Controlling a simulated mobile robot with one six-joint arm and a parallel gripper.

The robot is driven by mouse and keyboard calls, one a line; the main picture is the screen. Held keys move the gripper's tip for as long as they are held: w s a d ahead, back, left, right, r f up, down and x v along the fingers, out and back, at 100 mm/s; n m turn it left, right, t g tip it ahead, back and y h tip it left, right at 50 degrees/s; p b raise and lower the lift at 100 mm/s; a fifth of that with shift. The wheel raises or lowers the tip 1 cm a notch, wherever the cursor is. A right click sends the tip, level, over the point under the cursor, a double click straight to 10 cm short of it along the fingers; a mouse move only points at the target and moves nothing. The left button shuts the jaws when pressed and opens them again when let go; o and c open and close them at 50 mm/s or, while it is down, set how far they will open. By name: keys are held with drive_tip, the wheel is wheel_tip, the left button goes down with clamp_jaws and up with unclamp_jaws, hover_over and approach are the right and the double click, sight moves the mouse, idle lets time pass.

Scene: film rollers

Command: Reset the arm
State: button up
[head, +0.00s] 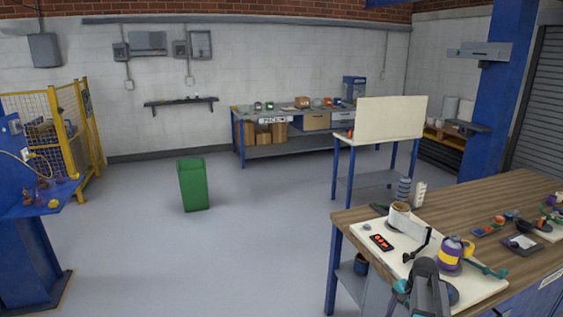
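A dark grey jointed part (428,285), probably the end of my arm, rises from the bottom edge in front of the wooden workbench (480,204) at right. I cannot make out gripper fingertips on it, nor whether they are open or shut. Behind it on the bench is a pale board (390,258). On the board are a white and brown roll (399,215), a black crank-like handle (416,246), a red-and-black block (381,242) and a purple and yellow roll (452,252). Teal pieces show beside the grey part.
A green bin (194,185) stands on open grey floor. A blue stand (28,230) and yellow mesh cage (62,120) are at left. A packing bench (300,128) lines the back wall. A blue-legged table with an upright panel (391,118) stands behind the workbench.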

drive_tip(key=s+a+f+n, duration=0.25)
drive_tip(key=a+n, duration=0.25)
drive_tip(key=a, duration=0.5)
drive_tip(key=s+a+f+n+h, duration=0.1)
drive_tip(key=s+a+f+n, duration=0.2)
drive_tip(key=a, duration=0.7)
drive_tip(key=s+a+f+n, duration=0.1)
drive_tip(key=a+f+n, duration=0.2)
drive_tip(key=a+n, duration=0.45)
drive_tip(key=s+a+f+m+g+b, duration=0.1)
drive_tip(key=s+f+g+b, duration=0.5)
drive_tip(key=s+f, duration=1.8)
drive_tip(key=shift+s+a, duration=0.3)
drive_tip(key=shift+s, duration=0.35)
